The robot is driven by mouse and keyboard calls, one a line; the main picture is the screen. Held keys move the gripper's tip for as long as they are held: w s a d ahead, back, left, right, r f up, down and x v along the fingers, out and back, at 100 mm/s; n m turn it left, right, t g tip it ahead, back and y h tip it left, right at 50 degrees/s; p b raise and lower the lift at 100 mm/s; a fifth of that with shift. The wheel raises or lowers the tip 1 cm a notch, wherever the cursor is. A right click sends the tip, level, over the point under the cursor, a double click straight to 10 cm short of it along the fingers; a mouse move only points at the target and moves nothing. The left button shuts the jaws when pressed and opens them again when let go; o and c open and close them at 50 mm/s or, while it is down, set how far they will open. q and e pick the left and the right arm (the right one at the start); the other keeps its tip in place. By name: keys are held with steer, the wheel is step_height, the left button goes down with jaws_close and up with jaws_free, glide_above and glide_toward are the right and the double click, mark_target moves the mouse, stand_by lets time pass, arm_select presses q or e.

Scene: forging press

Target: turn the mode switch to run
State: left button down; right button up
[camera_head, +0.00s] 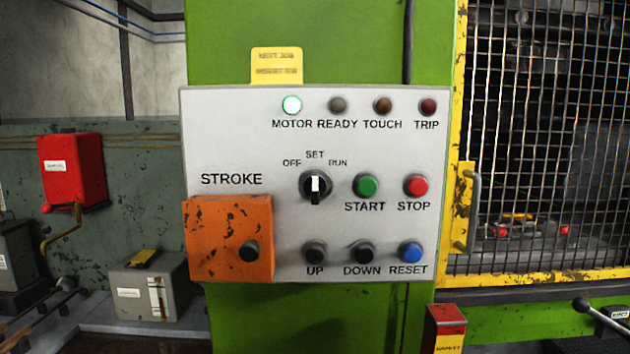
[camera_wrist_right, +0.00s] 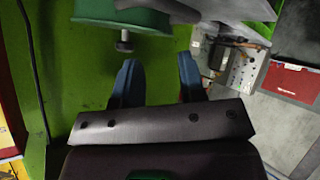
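The mode switch (camera_head: 315,186) is a round black knob with a white bar, in the middle of the light grey control panel (camera_head: 230,130). OFF is printed at its upper left, SET above it and RUN at its upper right. The white bar stands upright, in line with SET. My right gripper (camera_wrist_right: 158,62) shows only in the right wrist view. Its two blue fingers are apart, with nothing between them. It is not in the head view, so its distance from the switch cannot be told. My left gripper is in neither view.
The green START button (camera_head: 367,186) and red STOP button (camera_head: 415,186) sit right of the switch. An orange cover (camera_head: 215,240) sticks out at the panel's lower left. The MOTOR lamp (camera_head: 292,105) is lit. A yellow-framed mesh guard (camera_head: 545,140) stands to the right.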

steer(key=s+a+r+n+g+y+p, duration=0.1)
steer(key=s+a+r+n, duration=0.1)
steer(key=a+r+n, duration=0.6)
steer(key=s+a+r+n+p, duration=0.1)
steer(key=s+a+r+n, duration=0.2)
steer(key=a+r+n, duration=0.45)
steer(key=n+t+h+p, duration=0.2)
steer(key=n+t+h, duration=0.5)
steer(key=n+t, duration=0.25)
glide_toward(315, 188)
steer(key=shift+g, duration=0.25)
steer(key=w+p, duration=0.1)
steer(key=w, duration=0.2)
steer(key=w+p, duration=0.1)
steer(key=w, duration=0.2)
steer(key=w+p, duration=0.1)
steer(key=w, duration=0.1)
steer(key=shift+w+r, duration=0.25)
steer(key=shift+w, duration=0.15)
steer(key=shift+w+p, duration=0.35)
steer(key=shift+w, duration=0.25)
steer(key=shift+c, duration=0.3)
